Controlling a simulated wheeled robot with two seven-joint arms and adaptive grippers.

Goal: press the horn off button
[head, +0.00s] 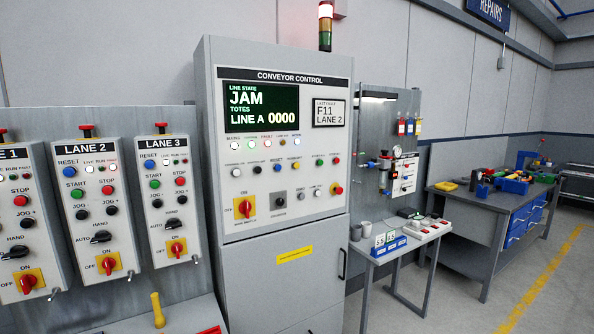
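The grey conveyor control cabinet (277,180) stands upright in the middle of the head view. Its panel has a row of small buttons: white (236,172), green (252,171), black (267,170), blue (278,168), yellow (296,165), green (319,162) and red (335,160). The labels over them are too small to read, so I cannot tell which one is the horn off button. Neither of my grippers is in view.
The cabinet screen (260,104) reads JAM, and the stack light (325,25) glows red on top. Lane boxes, including the lane 3 box (170,200), stand at left. A small table (372,246) and a workbench (480,206) stand at right. Floor shows at lower right.

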